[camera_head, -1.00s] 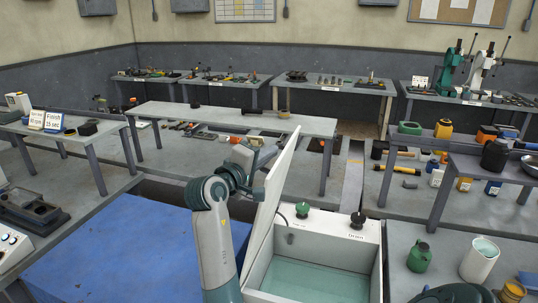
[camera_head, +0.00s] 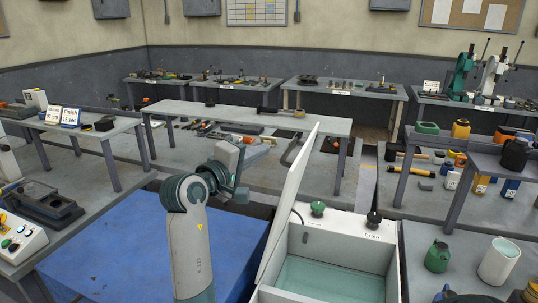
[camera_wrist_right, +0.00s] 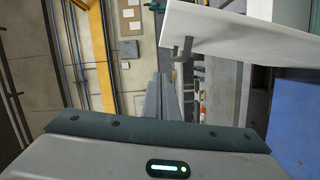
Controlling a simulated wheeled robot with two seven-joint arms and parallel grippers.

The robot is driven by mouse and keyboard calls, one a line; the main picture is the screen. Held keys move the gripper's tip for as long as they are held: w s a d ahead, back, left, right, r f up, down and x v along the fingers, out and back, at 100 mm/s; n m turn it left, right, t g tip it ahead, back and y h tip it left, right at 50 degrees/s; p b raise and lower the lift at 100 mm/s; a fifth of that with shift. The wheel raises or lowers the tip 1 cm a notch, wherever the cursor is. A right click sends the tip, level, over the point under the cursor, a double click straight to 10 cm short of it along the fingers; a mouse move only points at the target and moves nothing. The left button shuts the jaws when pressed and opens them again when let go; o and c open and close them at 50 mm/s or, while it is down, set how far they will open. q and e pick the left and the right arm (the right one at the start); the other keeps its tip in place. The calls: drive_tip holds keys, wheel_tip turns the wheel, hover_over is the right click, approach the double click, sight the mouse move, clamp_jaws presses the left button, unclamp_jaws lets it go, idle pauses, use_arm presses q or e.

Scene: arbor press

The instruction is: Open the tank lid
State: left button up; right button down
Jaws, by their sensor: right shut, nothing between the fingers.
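The tank (camera_head: 396,262) is at the lower middle right of the head view, a pale box with greenish liquid (camera_head: 335,280) inside. Its white lid (camera_head: 288,205) stands open, steeply tilted along the tank's left side. My right gripper (camera_head: 240,160) is left of the lid, with a visible gap between my wrist and the lid. In the right wrist view its fingers (camera_wrist_right: 167,97) are shut and empty, pointing towards the back wall. The lid (camera_wrist_right: 235,35) shows there at upper right, apart from the fingers. My left gripper is not in view.
Two knobs, a green one (camera_head: 318,208) and a dark one (camera_head: 374,218), stand on the tank's back ledge. A green can (camera_head: 437,257) and a white container (camera_head: 499,262) are to its right. A blue surface (camera_head: 130,262) lies left of my arm. A long table (camera_head: 250,117) stands behind.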

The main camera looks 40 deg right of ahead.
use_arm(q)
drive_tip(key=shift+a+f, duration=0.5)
use_arm(e)
drive_tip(key=shift+v, duration=1)
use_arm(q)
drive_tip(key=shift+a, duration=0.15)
